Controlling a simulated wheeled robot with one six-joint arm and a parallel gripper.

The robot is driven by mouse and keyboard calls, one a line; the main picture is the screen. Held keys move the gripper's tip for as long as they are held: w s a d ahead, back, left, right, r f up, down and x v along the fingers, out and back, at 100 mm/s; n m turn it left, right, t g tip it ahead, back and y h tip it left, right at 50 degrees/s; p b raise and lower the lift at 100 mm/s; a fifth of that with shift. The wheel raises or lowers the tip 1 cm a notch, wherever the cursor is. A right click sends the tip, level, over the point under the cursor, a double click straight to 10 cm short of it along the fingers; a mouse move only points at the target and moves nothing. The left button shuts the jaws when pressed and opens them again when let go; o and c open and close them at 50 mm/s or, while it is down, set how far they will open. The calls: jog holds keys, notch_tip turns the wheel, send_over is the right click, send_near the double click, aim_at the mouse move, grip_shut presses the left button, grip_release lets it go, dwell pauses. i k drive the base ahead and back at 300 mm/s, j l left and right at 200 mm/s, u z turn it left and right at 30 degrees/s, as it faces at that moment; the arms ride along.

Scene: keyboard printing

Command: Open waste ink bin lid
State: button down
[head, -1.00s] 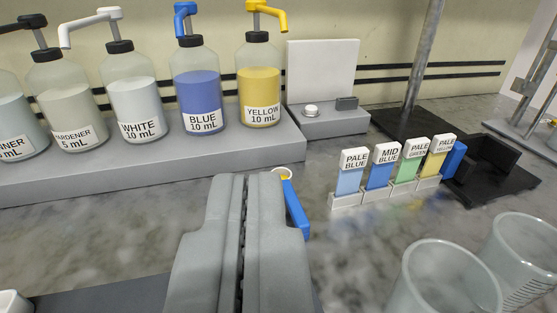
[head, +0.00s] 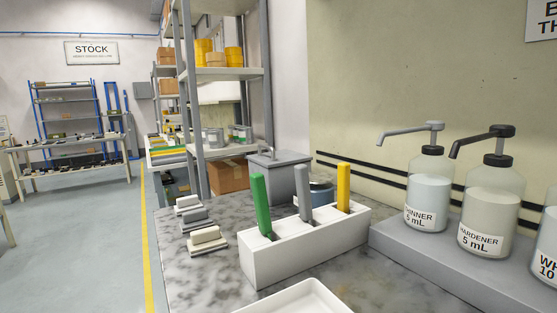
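A grey box-shaped bin (head: 283,184) stands at the far left corner of the marble bench in the head view. It looks like the waste ink bin, though no label is readable on it. Its flat grey lid (head: 290,157) is down on top and carries a small upright handle (head: 268,151). The bin's lower front is hidden behind the white holder and its tools. My gripper is not in this view, so its distance from the lid cannot be told.
A white holder (head: 262,262) with green, grey and yellow upright handles stands in front of the bin. A bluish round pot (head: 322,194) sits beside the bin. Pump bottles (head: 428,195) stand on a grey step at right. A white tray (head: 290,300) is nearest. Shelving (head: 190,90) rises behind.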

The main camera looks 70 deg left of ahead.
aim_at(273, 159)
jog(key=u, duration=1.85)
